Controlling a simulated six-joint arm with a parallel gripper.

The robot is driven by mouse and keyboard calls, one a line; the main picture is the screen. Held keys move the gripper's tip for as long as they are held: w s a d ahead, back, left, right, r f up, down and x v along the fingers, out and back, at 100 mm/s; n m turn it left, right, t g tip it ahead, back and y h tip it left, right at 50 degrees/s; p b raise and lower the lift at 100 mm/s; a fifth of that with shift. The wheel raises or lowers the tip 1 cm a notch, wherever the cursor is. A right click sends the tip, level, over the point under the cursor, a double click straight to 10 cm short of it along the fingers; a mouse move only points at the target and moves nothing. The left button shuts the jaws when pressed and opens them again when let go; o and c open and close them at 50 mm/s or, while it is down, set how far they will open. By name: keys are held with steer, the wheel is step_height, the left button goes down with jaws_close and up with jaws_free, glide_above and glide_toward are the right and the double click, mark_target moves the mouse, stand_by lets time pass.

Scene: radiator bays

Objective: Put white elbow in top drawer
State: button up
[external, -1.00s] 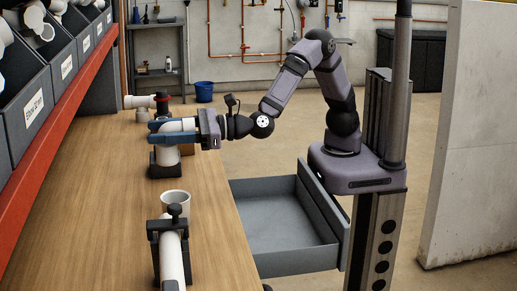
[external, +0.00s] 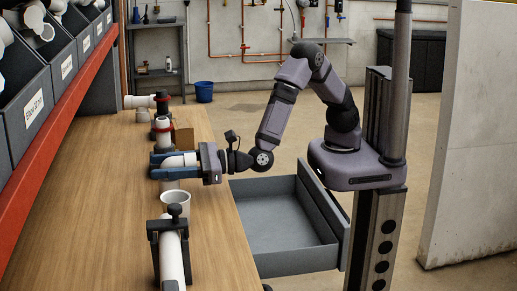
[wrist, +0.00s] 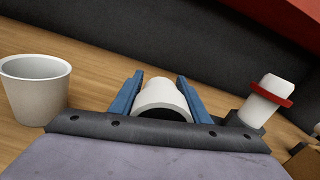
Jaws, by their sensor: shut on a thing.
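The white elbow (external: 178,161) is held between the blue fingers of my gripper (external: 155,166), over the wooden bench in the external view. In the wrist view the white elbow (wrist: 160,95) sits between the two fingers of my gripper (wrist: 160,77), with its round open end towards the camera. Part of it hangs below the fingers. A grey open drawer (external: 292,268) is pulled out at the bench's right side, to the right of and nearer the camera than my gripper. Its visible floor is empty.
A white cup (external: 175,197) stands just nearer the camera than my gripper; it also shows in the wrist view (wrist: 35,92). A clamped white pipe (external: 171,262) lies in front. A red-collared white fitting (external: 162,133) and a brown box (external: 184,138) stand behind. Labelled bins (external: 28,100) line the left.

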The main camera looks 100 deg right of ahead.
mark_target(175, 166)
steer(key=shift+f+b, duration=0.15)
steer(key=shift+b, duration=0.15)
steer(key=o, duration=1.1)
steer(key=shift+r+p, duration=0.2)
steer(key=shift+p, duration=0.1)
steer(key=s+b, duration=0.1)
steer(key=s, duration=0.2)
steer(key=shift+f, duration=0.15)
steer(key=shift+o, duration=0.5)
step_height(175, 166, up, 7)
steer(key=shift+r+b, duration=0.15)
steer(key=shift+b, duration=0.25)
